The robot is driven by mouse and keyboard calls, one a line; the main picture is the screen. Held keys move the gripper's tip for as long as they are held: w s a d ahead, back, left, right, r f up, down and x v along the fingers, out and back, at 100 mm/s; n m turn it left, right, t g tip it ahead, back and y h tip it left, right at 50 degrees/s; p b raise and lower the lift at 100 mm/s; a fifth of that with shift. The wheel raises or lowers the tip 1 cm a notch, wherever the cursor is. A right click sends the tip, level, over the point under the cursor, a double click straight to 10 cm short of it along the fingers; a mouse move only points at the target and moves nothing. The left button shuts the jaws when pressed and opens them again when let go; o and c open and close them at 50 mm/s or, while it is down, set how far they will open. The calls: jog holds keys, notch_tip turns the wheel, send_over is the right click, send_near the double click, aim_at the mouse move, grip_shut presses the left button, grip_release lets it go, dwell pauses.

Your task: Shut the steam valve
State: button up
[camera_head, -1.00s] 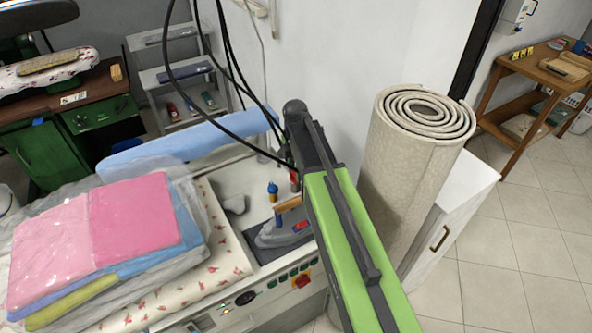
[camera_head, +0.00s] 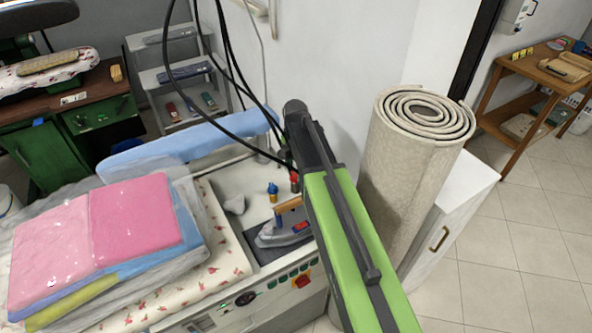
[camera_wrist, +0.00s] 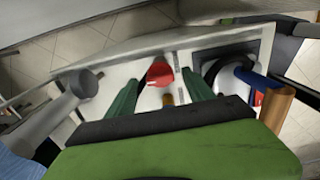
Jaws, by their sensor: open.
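A red knob, which looks like the steam valve (camera_wrist: 159,73), shows near the middle of the wrist view, with a brass-coloured stem below it. In the head view a small red part (camera_head: 294,178) shows beside my arm, at the back of the ironing station. My gripper (camera_wrist: 158,80) is open, with its two green fingers on either side of the knob in the picture. I cannot tell whether they touch it or how deep it sits between them. In the head view my arm hides the fingers.
An iron (camera_head: 282,236) with a wooden handle rests close by on the station; it also shows in the wrist view (camera_wrist: 273,108). A rolled carpet (camera_head: 405,170) stands close at right. Folded packed laundry (camera_head: 110,235) lies at left.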

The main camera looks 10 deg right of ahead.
aim_at(296, 173)
notch_tip(296, 173, up, 17)
jog(key=p, duration=1.6)
jog(key=shift+p, duration=0.4)
